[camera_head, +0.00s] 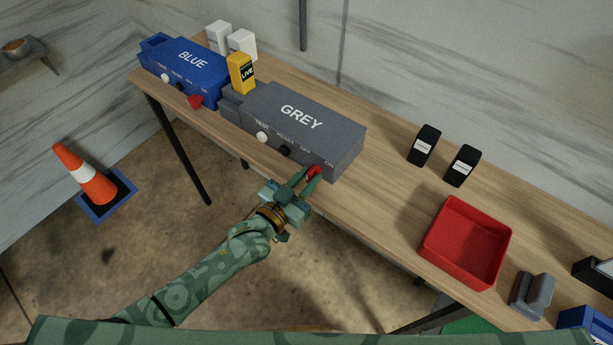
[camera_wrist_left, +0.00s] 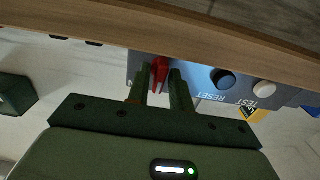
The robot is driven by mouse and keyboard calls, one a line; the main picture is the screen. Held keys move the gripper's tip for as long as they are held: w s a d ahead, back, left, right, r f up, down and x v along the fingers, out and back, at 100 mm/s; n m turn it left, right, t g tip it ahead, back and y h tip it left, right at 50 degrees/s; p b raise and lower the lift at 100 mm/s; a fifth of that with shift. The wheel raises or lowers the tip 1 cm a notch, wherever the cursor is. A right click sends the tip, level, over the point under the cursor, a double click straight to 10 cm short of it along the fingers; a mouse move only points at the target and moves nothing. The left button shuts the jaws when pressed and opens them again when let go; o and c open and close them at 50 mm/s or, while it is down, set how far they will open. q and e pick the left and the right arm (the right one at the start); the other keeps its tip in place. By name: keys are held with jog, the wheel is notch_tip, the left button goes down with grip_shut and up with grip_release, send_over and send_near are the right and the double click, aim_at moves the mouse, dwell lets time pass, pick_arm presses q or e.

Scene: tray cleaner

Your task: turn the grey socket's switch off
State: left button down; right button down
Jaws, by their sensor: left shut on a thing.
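The grey socket (camera_head: 303,122) stands on the wooden table with GREY on its top and TEST, RESET, OFF and ON on its front. Its red switch (camera_head: 314,172) is at the right end of the front, by the ON mark. My left gripper (camera_head: 309,177) is shut on the red switch. In the left wrist view the red switch (camera_wrist_left: 159,74) sits between the two fingers (camera_wrist_left: 160,82). The fingers hide part of it and the OFF and ON marks there. My right gripper is in neither view.
A blue socket (camera_head: 188,70) with its own red switch (camera_head: 195,101) stands at the left. A yellow LIVE block (camera_head: 241,73) stands between the sockets. Two black blocks (camera_head: 424,146) and a red tray (camera_head: 430,245) are to the right. A cone (camera_head: 85,178) stands on the floor.

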pick_arm(q)
jog(key=n, duration=0.3)
jog(key=shift+n, duration=0.3)
jog(key=shift+f+n+p, duration=0.1)
jog(key=shift+n+p, duration=0.3)
jog(key=shift+n, duration=1.4)
jog(key=c, duration=1.5)
grip_release()
jog(key=p+v, duration=0.1)
jog(key=v, duration=1.5)
jog(key=shift+s+a, duration=0.15)
jog(key=shift+s, duration=0.05)
